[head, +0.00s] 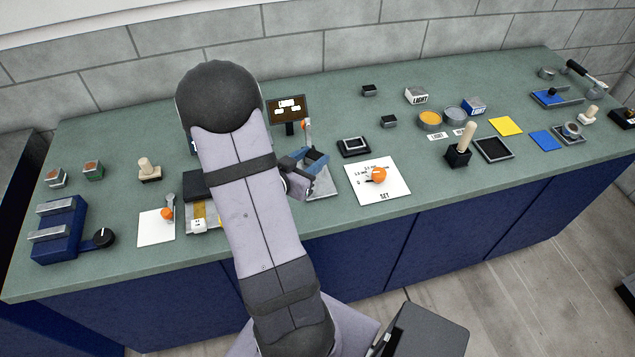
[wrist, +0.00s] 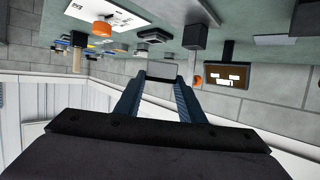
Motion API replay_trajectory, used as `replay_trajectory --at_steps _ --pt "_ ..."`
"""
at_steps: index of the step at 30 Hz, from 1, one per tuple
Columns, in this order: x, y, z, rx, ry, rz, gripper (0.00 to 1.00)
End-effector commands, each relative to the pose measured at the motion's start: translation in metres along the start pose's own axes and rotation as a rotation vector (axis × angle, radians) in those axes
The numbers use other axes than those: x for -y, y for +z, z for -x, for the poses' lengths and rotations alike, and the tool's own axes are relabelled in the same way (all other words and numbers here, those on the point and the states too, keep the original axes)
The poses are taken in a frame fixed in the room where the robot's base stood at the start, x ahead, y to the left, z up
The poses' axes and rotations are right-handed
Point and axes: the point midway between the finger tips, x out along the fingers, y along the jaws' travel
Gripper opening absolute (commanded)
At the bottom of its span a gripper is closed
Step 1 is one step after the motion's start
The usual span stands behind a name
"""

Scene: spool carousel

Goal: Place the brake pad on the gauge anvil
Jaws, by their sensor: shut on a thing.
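My gripper (wrist: 161,88) has its two blue fingers closed on a dark, flat block, which I take to be the brake pad (wrist: 161,71), held across the fingertips in the wrist view. In the head view my gripper (head: 306,166) is just right of my arm, above a light grey plate (head: 326,187) near the front of the bench. I take this plate to be part of the gauge, but my gripper and arm hide much of it and I cannot pick out the anvil. An orange-tipped post (head: 306,126) and a brown display (head: 287,108) stand behind.
A white card marked SET (head: 395,190) with an orange knob (head: 378,175) lies to the right. A black square tray (head: 353,147) lies behind it. A blue two-bar fixture (head: 60,230) stands at the far left.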

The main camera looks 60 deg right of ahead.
Motion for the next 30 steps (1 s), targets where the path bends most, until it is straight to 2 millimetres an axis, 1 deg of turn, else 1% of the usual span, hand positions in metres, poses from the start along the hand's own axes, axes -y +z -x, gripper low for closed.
replay_trajectory --at_steps 1,6,13,17,24,30 --pt "-0.003 -0.007 0.000 -0.003 0.003 -0.004 0.10" --pt "-0.004 -0.017 -0.001 0.000 -0.009 0.004 0.10" --pt "-0.004 -0.014 -0.002 0.002 -0.019 0.010 0.10" --pt "-0.003 -0.004 -0.005 0.004 -0.019 0.013 0.10" --pt "-0.003 0.025 -0.015 0.004 -0.020 0.013 0.10" --pt "-0.003 0.040 -0.021 0.002 -0.020 0.010 0.10"
